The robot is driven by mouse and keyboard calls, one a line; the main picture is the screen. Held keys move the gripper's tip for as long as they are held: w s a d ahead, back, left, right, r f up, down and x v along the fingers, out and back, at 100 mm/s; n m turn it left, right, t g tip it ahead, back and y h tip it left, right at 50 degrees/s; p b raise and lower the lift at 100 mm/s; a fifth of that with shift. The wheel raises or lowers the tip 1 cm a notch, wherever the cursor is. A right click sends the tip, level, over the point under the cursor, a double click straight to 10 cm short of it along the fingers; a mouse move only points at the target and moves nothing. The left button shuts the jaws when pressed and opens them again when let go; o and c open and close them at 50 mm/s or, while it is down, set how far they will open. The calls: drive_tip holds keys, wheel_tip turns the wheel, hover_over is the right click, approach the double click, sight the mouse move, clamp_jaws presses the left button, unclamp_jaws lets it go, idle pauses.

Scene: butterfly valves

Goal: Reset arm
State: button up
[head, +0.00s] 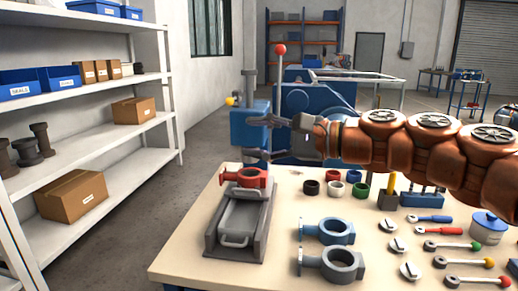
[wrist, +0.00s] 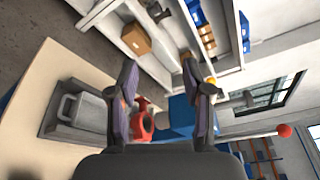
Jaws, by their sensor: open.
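My arm, orange-brown, reaches in from the right in the head view. My gripper (head: 262,138) hangs above the far left part of the table, open and empty, pointing left. In the wrist view my gripper (wrist: 165,85) shows its two dark fingers spread apart with nothing held between them. A red valve body (head: 247,177) sits in a grey fixture (head: 240,225) below the gripper. The red valve body also shows in the wrist view (wrist: 143,122), behind the left finger and partly hidden by it.
The table (head: 185,262) holds a blue valve body (head: 328,232), a grey valve body (head: 331,265), several small rings, wrenches and a lidded pot (head: 488,225). White shelving (head: 95,140) stands at left. A blue machine (head: 310,105) stands behind the table.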

drive_tip(key=s+f+n+g+h, duration=0.25)
drive_tip(key=s+f, duration=0.25)
drive_tip(key=f, duration=0.3)
drive_tip(key=s+d+f+n+g+h, duration=0.1)
drive_tip(key=s+f+n+h, duration=0.2)
drive_tip(key=f, duration=0.4)
drive_tip(key=s+f+n+g+h, duration=0.2)
drive_tip(key=s+f, duration=0.4)
drive_tip(key=f, duration=0.2)
drive_tip(key=s+d+f+n+g+h, duration=0.35)
drive_tip(key=s+d+f+h, duration=0.45)
drive_tip(key=s+d+f, duration=0.65)
wheel_tip(320, 180, up, 26)
drive_tip(key=s+d+p, duration=0.2)
drive_tip(key=d+p, duration=0.1)
drive_tip(key=p, duration=2)
drive_tip(key=shift+f+m, duration=0.2)
drive_tip(key=shift+m, duration=0.1)
